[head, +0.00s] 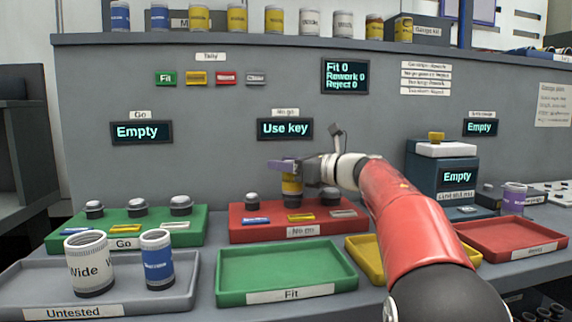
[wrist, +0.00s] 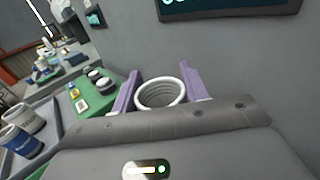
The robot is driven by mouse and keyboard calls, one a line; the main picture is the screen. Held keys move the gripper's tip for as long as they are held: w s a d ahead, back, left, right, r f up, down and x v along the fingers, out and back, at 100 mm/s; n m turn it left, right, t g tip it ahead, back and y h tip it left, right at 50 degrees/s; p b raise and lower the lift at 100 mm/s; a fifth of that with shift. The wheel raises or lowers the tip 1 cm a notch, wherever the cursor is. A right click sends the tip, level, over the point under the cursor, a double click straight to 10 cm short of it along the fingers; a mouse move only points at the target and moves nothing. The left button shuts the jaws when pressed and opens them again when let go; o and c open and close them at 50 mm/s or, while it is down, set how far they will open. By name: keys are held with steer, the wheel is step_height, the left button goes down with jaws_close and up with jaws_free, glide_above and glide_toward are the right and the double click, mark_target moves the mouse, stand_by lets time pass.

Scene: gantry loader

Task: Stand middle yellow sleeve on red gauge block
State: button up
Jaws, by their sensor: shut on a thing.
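The yellow sleeve (head: 292,187) is upright in my gripper (head: 288,163), over the middle position of the red gauge block (head: 237,222) labelled No go. The block's left plug (head: 251,202) and right plug (head: 330,200) are bare. The middle plug is mostly hidden by the sleeve, and I cannot tell whether the sleeve sits around it or just above it. In the wrist view the purple jaws (wrist: 158,88) grip either side of the sleeve's open round top (wrist: 160,95).
The green Go block (head: 190,232) stands left of the red block. The Untested tray (head: 25,280) holds a white Wide sleeve (head: 88,265) and a blue sleeve (head: 157,260). The green Fit tray (head: 285,265) is empty.

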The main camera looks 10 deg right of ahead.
steer(key=shift+f, duration=0.1)
steer(key=o, duration=1.4)
steer(key=shift+f, duration=0.1)
steer(key=shift+b+v, duration=0.9)
steer(key=shift+v, duration=3)
